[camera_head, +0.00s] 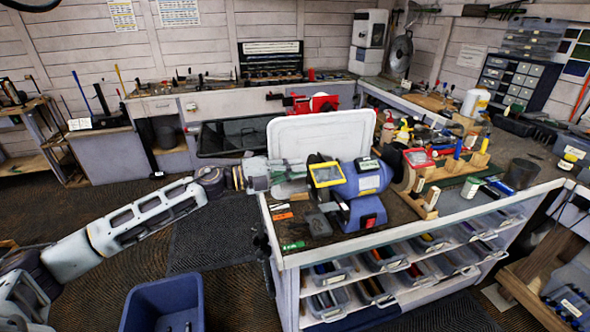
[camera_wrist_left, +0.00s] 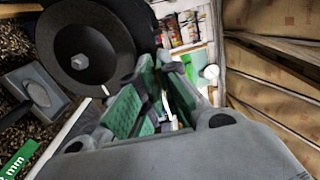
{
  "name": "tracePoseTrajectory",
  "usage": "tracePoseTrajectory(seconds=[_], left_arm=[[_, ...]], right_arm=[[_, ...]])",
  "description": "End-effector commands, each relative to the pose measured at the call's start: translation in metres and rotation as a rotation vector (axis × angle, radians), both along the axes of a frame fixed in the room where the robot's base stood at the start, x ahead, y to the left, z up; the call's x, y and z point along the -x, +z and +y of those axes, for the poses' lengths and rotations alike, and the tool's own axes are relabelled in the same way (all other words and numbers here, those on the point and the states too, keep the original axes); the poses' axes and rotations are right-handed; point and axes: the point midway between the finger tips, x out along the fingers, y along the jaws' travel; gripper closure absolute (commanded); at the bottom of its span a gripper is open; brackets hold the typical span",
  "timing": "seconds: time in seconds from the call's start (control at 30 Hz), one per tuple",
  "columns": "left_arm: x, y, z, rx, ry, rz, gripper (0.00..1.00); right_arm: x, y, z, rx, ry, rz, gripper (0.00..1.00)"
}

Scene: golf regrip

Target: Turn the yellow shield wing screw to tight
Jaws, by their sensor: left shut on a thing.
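The blue and grey bench grinder (camera_head: 368,180) stands on the workbench, with a yellow-framed shield (camera_head: 326,174) on its left side. My left gripper (camera_head: 298,173) reaches in from the left, right beside the shield. In the left wrist view its green-padded fingers (camera_wrist_left: 157,85) are close together beside a dark round disc (camera_wrist_left: 82,62) of the grinder. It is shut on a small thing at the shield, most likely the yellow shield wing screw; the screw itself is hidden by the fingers. My right gripper is out of view.
A white panel (camera_head: 320,132) stands behind the grinder. A green label (camera_head: 293,246) and a dark box (camera_head: 318,224) lie at the bench's front left. Wooden racks with tools (camera_head: 455,170) stand to the right. A blue bin (camera_head: 163,303) is on the floor.

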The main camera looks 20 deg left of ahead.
Motion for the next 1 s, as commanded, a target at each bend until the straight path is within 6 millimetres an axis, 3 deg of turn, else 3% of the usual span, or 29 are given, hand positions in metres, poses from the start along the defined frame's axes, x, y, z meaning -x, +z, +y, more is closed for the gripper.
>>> tracePoseTrajectory(seconds=[0.17, 0.2, 0.37, 1.0], left_arm=[[0.0025, -0.002, -0.0025, -0.001, -0.008, 0.004, 1.0], [0.0025, -0.0022, -0.0025, -0.001, -0.009, 0.004, 0.9], [0.002, -0.0019, -0.0021, 0.0, -0.007, 0.004, 0.69], [0.0042, -0.0019, 0.0054, 0.0, -0.001, 0.004, 0.69]], right_arm=[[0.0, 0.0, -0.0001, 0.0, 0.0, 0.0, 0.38], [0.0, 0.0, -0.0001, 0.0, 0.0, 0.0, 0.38], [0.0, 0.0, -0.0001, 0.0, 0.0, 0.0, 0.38], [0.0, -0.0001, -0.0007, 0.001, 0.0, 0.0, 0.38]])
